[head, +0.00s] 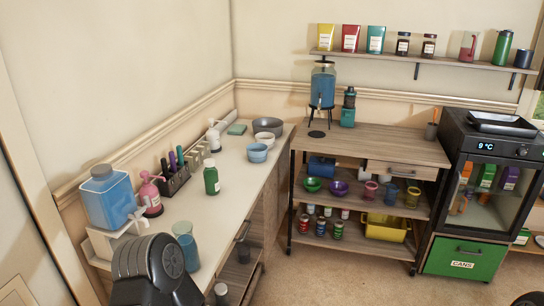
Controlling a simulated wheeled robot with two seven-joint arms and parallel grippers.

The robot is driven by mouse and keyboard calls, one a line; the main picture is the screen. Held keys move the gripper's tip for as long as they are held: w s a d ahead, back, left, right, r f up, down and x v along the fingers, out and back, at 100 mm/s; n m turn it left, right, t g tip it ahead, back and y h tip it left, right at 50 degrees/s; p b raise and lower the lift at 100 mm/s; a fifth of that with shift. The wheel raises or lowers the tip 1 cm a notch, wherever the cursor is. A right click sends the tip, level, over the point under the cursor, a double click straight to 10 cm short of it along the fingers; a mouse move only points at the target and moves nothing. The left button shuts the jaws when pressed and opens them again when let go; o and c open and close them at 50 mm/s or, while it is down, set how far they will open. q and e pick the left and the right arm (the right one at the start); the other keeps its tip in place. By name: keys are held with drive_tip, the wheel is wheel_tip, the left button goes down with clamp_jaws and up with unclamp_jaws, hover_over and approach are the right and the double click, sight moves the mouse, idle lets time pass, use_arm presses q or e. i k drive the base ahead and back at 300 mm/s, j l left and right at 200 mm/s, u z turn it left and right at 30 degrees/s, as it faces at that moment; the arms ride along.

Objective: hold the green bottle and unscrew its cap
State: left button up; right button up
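A green bottle (211,181) with a white cap (209,163) stands upright on the pale counter (225,205), near its middle. The cap sits on top of the bottle. Nothing touches the bottle. A dark part of my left arm (155,268) shows at the bottom left, in front of the counter's near end. Neither gripper's fingers can be seen.
A pink pump bottle (150,192), a rack of bottles (173,180) and a blue water container (107,197) stand left of the bottle. A blue jar (186,245) stands near the front. Bare counter lies around the bottle's front.

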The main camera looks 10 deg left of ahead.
sight(211, 175)
drive_tip(key=i+l, duration=0.15)
drive_tip(key=i, duration=0.4)
drive_tip(key=i+l+u, duration=0.1)
drive_tip(key=i, duration=0.5)
drive_tip(key=i+l+u, duration=0.2)
drive_tip(key=u, duration=0.3)
drive_tip(key=i+l+u, duration=0.6)
drive_tip(key=u, duration=0.35)
drive_tip(key=i+l+u, duration=0.1)
drive_tip(key=l+u, duration=0.4)
drive_tip(key=i+l+u, duration=0.15)
drive_tip(key=l+u, duration=0.3)
drive_tip(key=l, duration=0.3)
drive_tip(key=l+u, duration=0.45)
drive_tip(key=l, duration=0.3)
drive_tip(key=i, duration=0.05)
